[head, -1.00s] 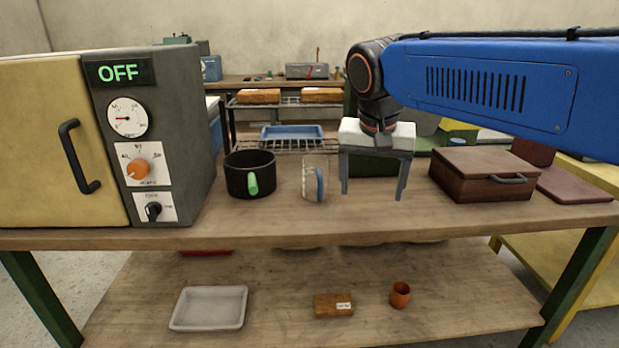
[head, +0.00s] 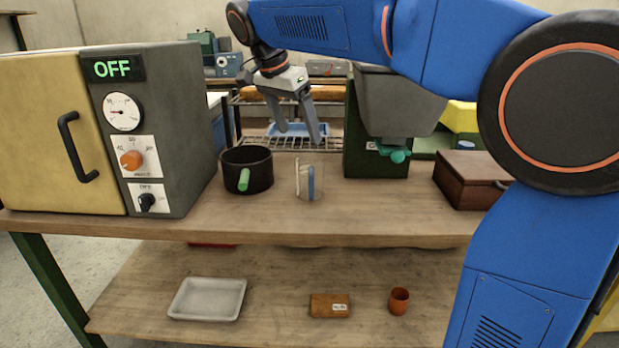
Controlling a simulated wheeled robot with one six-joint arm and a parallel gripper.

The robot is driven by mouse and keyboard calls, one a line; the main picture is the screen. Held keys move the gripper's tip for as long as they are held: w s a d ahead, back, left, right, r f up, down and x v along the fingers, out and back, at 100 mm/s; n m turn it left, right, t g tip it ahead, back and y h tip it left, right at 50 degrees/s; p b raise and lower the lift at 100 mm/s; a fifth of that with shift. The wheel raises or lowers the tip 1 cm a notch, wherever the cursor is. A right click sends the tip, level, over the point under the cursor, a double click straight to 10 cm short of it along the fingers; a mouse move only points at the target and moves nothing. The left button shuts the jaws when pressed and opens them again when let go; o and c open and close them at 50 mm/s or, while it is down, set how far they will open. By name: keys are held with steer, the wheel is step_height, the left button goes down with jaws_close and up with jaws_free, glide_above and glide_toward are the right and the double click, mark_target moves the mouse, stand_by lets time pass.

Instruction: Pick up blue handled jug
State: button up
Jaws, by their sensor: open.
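The jug (head: 304,182) is a clear, see-through vessel with a blue handle on the side facing me. It stands upright on the wooden bench top, just right of a black pot. My gripper (head: 301,137) is open and empty. Its two grey fingers hang down above and slightly behind the jug in the picture, with the fingertips near the height of its rim. I cannot tell the exact depth gap, but the fingers do not appear to be around the jug.
A black pot (head: 247,171) with a green handle stands close left of the jug. A grey oven (head: 186,130) stands farther left. A dark green machine (head: 375,150) and a brown box (head: 466,179) are to the right. The bench front (head: 300,225) is clear.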

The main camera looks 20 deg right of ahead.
mark_target(308, 158)
steer(key=x, duration=0.9)
steer(key=shift+f, duration=0.2)
steer(key=shift+x, duration=2.6)
steer(key=shift+w+d, duration=0.1)
steer(key=shift+d, duration=0.1)
steer(key=c, duration=1.2)
steer(key=shift+r, duration=0.15)
